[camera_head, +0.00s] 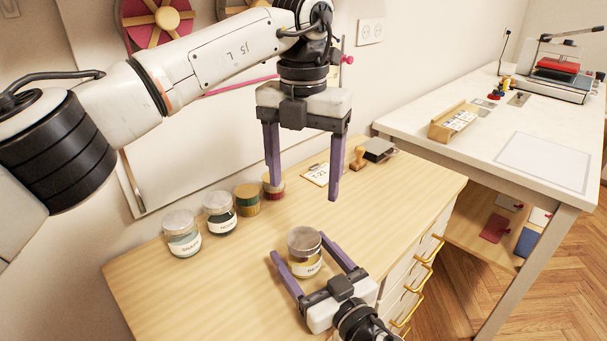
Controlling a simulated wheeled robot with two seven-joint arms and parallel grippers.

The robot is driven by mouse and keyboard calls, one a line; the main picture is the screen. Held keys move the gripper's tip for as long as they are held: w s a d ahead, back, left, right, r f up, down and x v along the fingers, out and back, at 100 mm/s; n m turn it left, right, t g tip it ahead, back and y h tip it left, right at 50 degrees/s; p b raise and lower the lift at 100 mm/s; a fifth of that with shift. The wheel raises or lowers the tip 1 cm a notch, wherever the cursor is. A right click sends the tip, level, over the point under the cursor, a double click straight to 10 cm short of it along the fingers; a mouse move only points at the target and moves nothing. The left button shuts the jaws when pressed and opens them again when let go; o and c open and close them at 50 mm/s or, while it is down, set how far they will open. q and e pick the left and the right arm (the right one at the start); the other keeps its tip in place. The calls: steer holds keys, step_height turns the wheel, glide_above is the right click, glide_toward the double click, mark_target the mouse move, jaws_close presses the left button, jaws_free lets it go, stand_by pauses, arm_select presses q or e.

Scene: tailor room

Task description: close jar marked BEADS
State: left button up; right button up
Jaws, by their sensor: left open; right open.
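I cannot read the whole label. Its top looks clear or greyish; I cannot tell whether a lid is seated on it. My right gripper (300,246) comes from the lower right with its purple fingers open on both sides of the jar; I cannot tell whether they touch it. My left gripper (305,193) hangs above the jar, fingers pointing down, open and empty.
Several other jars, including a pale-labelled one (182,238) and a dark one (219,217), stand along the wall at left. A card (316,174) and a wooden stamp (359,158) lie behind. Drawer handles (430,248) jut out at right. The front-left cabinet top is clear.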

mark_target(313, 266)
steer(key=b+v, duration=0.1)
steer(key=v, duration=0.7)
steer(key=shift+s+d+f, duration=0.1)
steer(key=shift+s+d, duration=0.1)
steer(key=shift+s, duration=0.15)
steer(key=shift+v, duration=0.75)
